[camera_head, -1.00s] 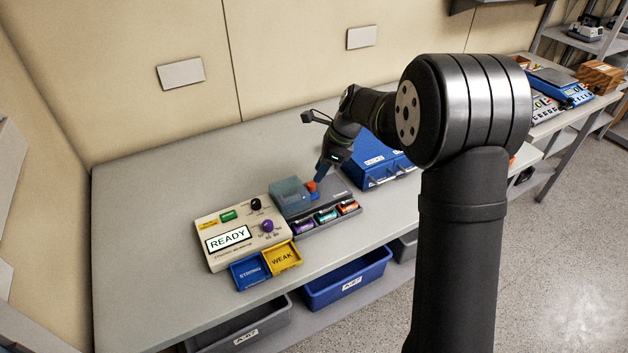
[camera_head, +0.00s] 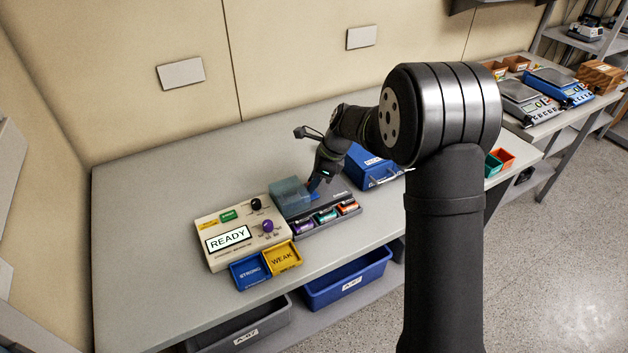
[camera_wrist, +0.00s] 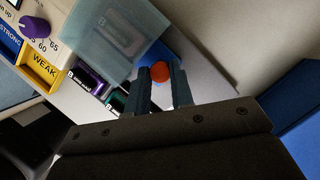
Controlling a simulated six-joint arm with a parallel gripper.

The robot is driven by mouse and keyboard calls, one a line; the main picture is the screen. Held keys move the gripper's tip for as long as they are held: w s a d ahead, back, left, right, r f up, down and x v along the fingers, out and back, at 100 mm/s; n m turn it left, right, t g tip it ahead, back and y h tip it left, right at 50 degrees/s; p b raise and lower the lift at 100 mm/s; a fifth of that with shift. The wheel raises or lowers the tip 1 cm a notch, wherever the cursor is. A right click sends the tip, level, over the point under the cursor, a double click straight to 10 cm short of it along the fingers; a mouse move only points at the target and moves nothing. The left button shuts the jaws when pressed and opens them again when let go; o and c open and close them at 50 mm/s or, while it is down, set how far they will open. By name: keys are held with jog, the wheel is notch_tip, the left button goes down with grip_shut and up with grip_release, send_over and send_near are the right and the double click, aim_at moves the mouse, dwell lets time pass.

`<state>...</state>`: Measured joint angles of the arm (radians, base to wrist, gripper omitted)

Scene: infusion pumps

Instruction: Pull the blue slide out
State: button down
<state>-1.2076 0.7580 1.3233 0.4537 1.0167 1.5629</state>
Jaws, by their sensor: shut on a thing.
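The blue slide (camera_wrist: 152,50) shows in the wrist view at the edge of a translucent blue-grey housing (camera_wrist: 112,35), with an orange-red knob (camera_wrist: 160,73) on it. My gripper (camera_wrist: 162,78) has one finger on either side of the knob and is shut on it. In the head view my gripper (camera_head: 315,188) is low beside the housing (camera_head: 290,194), on the dark grey pump base (camera_head: 343,193). The knob is hidden there. How far the slide sits inside the housing is hard to tell.
A beige READY console (camera_head: 235,232) stands left of the pump, with blue STRONG (camera_head: 249,272) and yellow WEAK (camera_head: 283,258) trays in front. Several coloured vials (camera_head: 326,216) sit along the pump's front. A blue box (camera_head: 370,168) stands close behind on the right. The table's left side is clear.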

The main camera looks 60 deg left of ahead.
jog(key=w, duration=0.8)
jog(key=shift+s, duration=0.1)
jog(key=c, duration=1.5)
grip_release()
jog(key=shift+r, duration=0.1)
jog(key=v, duration=1.7)
jog(key=shift+d, duration=0.1)
